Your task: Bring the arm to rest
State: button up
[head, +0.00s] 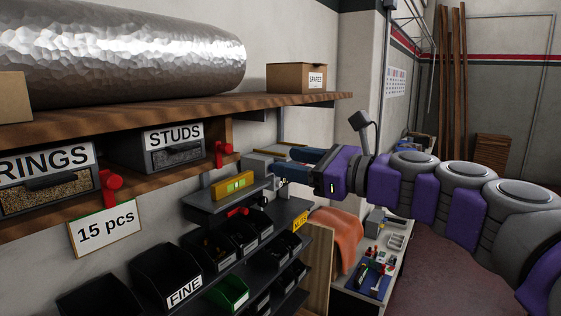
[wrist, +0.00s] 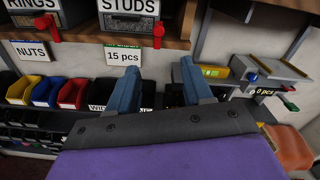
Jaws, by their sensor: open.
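My purple and grey arm reaches in from the right in the head view. My gripper (head: 282,162) is at its left end, near the small grey shelf that carries a yellow device (head: 234,187) with a green display. In the wrist view, my gripper (wrist: 160,88) shows two blue fingers set wide apart. It is open, with nothing between the fingers. The "15 pcs" card (wrist: 123,57) shows beyond the left finger. The yellow device (wrist: 212,71) shows to the right of the right finger.
A wooden shelf (head: 330,97) with a large metallic roll (head: 130,45) and a SPARES box (head: 297,77) is at upper left. RINGS (head: 45,178) and STUDS (head: 173,149) drawers sit beneath it. Black bins (head: 165,272) stand lower. The floor (head: 430,265) below my arm looks clear.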

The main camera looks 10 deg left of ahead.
jog(key=shift+s, duration=0.1)
jog(key=s+d+f+n+g+h+b, duration=0.1)
jog(key=s+f+n+g+h+b, duration=0.25)
jog(key=f, duration=0.75)
jog(key=s+f+n+h+b, duration=0.2)
jog(key=s+f+n+b, duration=0.15)
jog(key=s+f, duration=0.5)
jog(key=s+d+f+n+g+h+b, duration=0.1)
jog(key=s+f+n+g+h+b, duration=0.2)
jog(key=f, duration=1)
jog(key=s+d+f+n+g+h+b, duration=0.1)
jog(key=s+d+f+n+h+b, duration=0.3)
jog(key=s+d+f, duration=0.5)
jog(key=s+d+f+n+g+h+b, duration=0.1)
jog(key=s+d+f+n+h+b, duration=0.3)
jog(key=s+d+f, duration=0.6)
notch_tip(320, 180, down, 7)
jog(key=shift+s+d+r+n+b, duration=0.1)
jog(key=shift+s+d+n+b, duration=0.15)
jog(key=shift+s+n+b, duration=0.35)
jog(key=shift+w, duration=0.1)
